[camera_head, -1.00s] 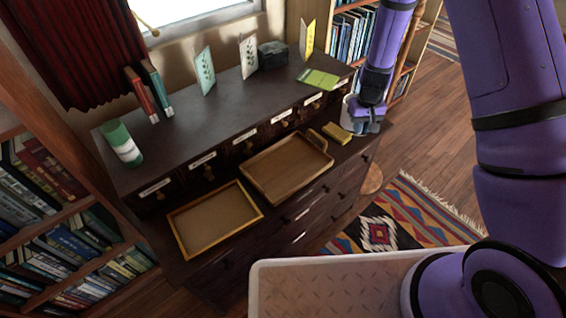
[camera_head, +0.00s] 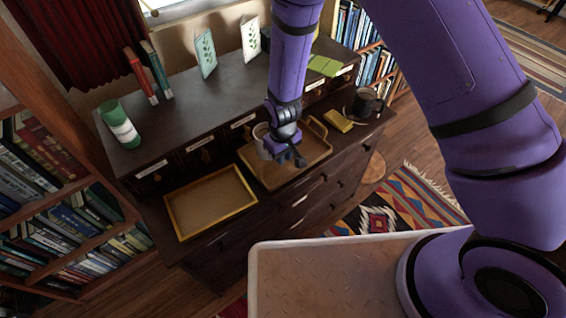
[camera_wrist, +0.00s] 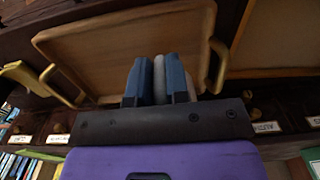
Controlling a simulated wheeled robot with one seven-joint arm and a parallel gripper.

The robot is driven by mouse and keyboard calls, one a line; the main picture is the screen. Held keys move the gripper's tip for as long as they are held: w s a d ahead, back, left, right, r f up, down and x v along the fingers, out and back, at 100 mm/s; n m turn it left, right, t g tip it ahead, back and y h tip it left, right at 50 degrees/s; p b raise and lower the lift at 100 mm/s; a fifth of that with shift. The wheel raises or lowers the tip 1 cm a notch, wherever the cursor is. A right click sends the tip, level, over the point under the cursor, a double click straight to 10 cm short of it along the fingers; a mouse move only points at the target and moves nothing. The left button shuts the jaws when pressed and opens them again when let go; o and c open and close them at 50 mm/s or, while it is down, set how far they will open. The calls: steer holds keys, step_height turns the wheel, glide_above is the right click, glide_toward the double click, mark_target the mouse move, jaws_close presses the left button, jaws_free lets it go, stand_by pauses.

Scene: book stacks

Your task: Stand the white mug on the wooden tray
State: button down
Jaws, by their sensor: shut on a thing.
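The white mug (camera_head: 261,140) is partly hidden behind my gripper (camera_head: 291,158) in the head view. My gripper is shut on it and holds it over the handled wooden tray (camera_head: 316,150). In the wrist view, my gripper's blue fingers (camera_wrist: 160,80) close around a narrow pale part of the mug (camera_wrist: 159,80), with more pale surface beside them. The wooden tray (camera_wrist: 110,50) fills the area beyond the fingers. I cannot tell how far the mug is above the tray floor.
A shallow yellow-edged tray (camera_head: 210,203) lies left of the wooden tray. A yellow cloth-like item (camera_head: 338,121) and a dark mug (camera_head: 367,102) are to its right. The raised shelf behind holds a green-and-white cylinder (camera_head: 119,125), books and cards.

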steer(key=shift+f, duration=2.65)
steer(key=shift+f, duration=0.15)
steer(key=c, duration=1.1)
jaws_free()
step_height(320, 180, up, 12)
steer(key=shift+r, duration=0.2)
